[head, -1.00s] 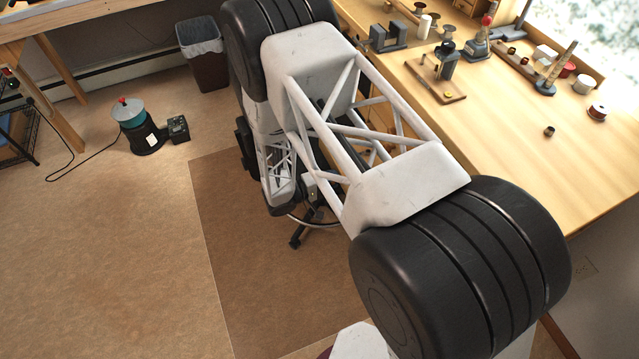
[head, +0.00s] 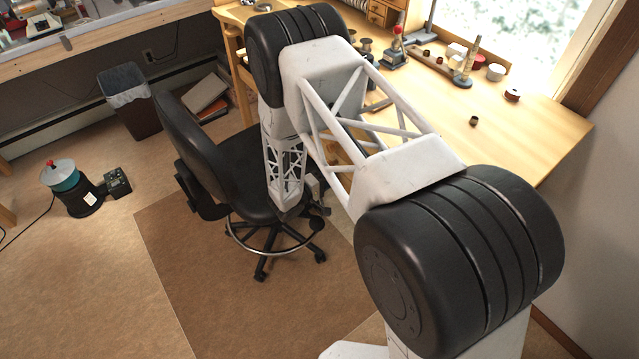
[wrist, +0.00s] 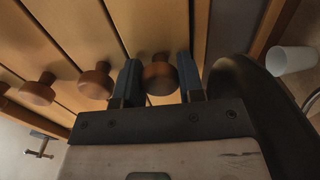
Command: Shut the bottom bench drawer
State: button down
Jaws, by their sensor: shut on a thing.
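In the wrist view, my gripper (wrist: 158,84) has its two blue fingers on either side of a round wooden knob (wrist: 160,72). It is shut on this knob, the rightmost of a row on the wooden drawer fronts. That front appears to be the bottom drawer (wrist: 172,25), as the bench-top side lies to the left in this view. How far the drawer stands out cannot be told. In the head view, my arm hides most of the bench's (head: 525,135) drawer side, and the grip is not clear there.
A black swivel chair (head: 205,150) stands close beside my arm; a dark curved edge (wrist: 240,85) lies near my gripper's right. Other knobs (wrist: 97,82) are to the left. A lined bin (head: 130,100) stands behind the chair. The brown mat (head: 200,290) in front is mostly clear.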

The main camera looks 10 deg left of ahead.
jog(key=shift+w+d, duration=0.25)
jog(key=c, duration=0.7)
grip_release()
jog(key=shift+c, duration=0.2)
jog(key=v, duration=0.7)
jog(key=shift+s+a, duration=0.3)
jog(key=shift+r, duration=0.1)
